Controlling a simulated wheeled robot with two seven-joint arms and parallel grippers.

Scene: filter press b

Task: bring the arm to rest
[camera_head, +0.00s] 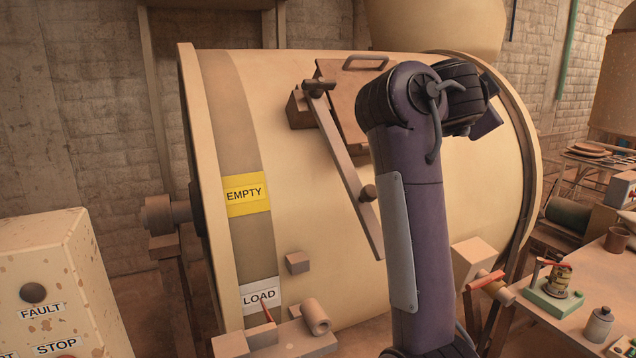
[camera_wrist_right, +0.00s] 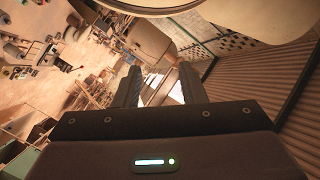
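My purple right arm (camera_head: 415,230) rises from the bottom of the head view in front of a big cream drum (camera_head: 300,190), and bends at the top. Its hand is mostly hidden behind the bend. In the right wrist view my right gripper (camera_wrist_right: 160,88) has its two dark fingers apart, with nothing between them. The view there is tilted, with the room beyond the fingers. My left gripper is not in view.
The drum carries a yellow EMPTY label (camera_head: 247,194), a white LOAD label (camera_head: 261,297) and a long bar (camera_head: 342,165) across its hatch. A control box (camera_head: 60,275) stands at left. A cluttered workbench (camera_head: 560,325) stands at right.

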